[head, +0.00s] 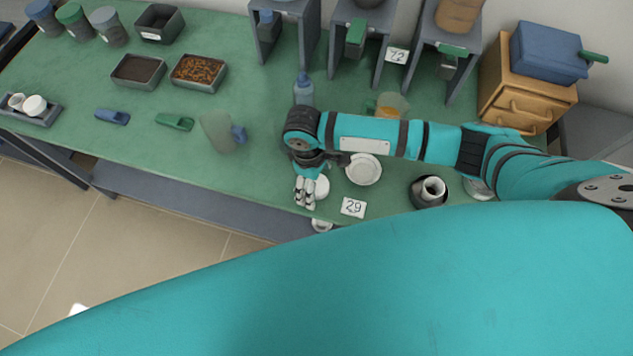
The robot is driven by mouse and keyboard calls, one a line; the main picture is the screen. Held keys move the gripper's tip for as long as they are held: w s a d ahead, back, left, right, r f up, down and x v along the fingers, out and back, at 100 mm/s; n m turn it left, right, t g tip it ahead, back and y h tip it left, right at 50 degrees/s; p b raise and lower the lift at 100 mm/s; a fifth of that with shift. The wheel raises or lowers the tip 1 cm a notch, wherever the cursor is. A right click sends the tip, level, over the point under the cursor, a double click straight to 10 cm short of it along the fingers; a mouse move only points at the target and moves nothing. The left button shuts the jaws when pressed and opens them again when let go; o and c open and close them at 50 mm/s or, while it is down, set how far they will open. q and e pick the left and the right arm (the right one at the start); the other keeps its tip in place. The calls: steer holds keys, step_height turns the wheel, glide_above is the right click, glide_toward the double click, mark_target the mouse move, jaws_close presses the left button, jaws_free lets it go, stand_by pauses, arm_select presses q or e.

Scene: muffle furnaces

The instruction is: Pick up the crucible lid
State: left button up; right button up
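A small white round piece (322,187), which looks like the crucible lid, lies close to the table's front edge. My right gripper (305,200) points down just left of it and partly covers it. Its fingertips look close together, but I cannot tell whether they are open or shut, or whether they touch the white piece. A white dish (363,170) sits to the right, beside my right wrist. My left gripper is not in view.
A card marked 29 (353,207) lies at the front edge. A blue bottle (303,90) stands behind my wrist. A tray (43,117) with white pieces is at far left. Grey stands, a wooden drawer box (520,90) and two filled trays are behind.

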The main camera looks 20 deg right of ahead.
steer(key=shift+c, duration=0.4)
steer(key=c, duration=0.9)
steer(key=shift+o, duration=0.2)
steer(key=shift+r, duration=0.15)
